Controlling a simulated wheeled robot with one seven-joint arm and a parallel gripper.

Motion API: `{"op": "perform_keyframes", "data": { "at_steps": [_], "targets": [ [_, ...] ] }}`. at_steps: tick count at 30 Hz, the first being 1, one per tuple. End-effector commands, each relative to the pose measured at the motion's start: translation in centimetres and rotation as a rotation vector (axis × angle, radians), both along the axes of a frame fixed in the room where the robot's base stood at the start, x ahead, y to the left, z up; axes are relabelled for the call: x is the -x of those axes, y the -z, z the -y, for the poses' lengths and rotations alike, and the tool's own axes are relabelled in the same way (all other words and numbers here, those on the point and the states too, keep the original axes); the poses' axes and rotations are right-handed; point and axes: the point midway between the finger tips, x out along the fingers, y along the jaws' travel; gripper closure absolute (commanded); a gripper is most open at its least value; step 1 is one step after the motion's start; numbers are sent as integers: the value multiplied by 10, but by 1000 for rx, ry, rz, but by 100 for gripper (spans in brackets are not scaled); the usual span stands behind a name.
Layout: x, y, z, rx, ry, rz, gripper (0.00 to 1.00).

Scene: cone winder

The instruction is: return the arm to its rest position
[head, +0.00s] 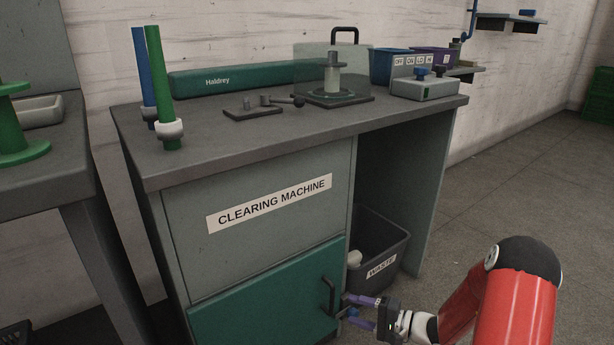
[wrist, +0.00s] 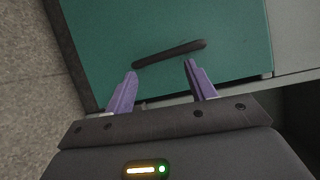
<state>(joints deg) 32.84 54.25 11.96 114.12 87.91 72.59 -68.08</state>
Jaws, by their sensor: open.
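My gripper (head: 352,311) is low in front of the clearing machine, near the handle (head: 329,297) of its green door (head: 265,300). Its two purple fingers are apart with nothing between them. In the wrist view my gripper (wrist: 161,72) faces the green door (wrist: 235,30), and the dark handle (wrist: 170,54) lies just beyond the fingertips. The handle looks clear of the fingers, though the exact gap is hard to tell. The green door looks shut. My red arm reaches in from the lower right of the head view.
The waste bin (head: 385,247) stands under the worktop, right of the door and close behind my gripper. The worktop (head: 240,130) holds a winding fixture, a lever, a switch box (head: 424,88) and tubes. A second table (head: 50,190) is at left. Floor (head: 500,190) at right is clear.

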Motion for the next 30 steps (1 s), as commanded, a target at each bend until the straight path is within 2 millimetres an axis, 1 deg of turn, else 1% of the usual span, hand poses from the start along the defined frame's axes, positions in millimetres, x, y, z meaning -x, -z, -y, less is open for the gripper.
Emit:
{"op": "perform_keyframes", "data": {
  "at_steps": [1, 3, 5, 6, 8, 9, 13, 15, 17, 18, 20, 24, 30],
  "targets": [
    [9, -31, -11, 52, -74, -1, 45],
    [25, -60, -25, 123, -168, -16, 45],
    [39, -83, -34, 190, -238, -30, 45],
    [50, -98, -39, 238, -282, -37, 45],
    [66, -119, -46, 314, -340, -49, 45],
    [77, -132, -50, 367, -375, -55, 45],
    [113, -172, -56, 549, -460, -72, 45],
    [132, -192, -56, 651, -487, -75, 45],
    [148, -208, -55, 742, -501, -74, 45],
    [159, -219, -53, 799, -505, -73, 45],
    [174, -234, -50, 890, -504, -65, 45],
    [207, -269, -37, 1091, -469, -32, 45],
    [248, -314, -14, 1341, -343, 54, 45]
  ]
}}
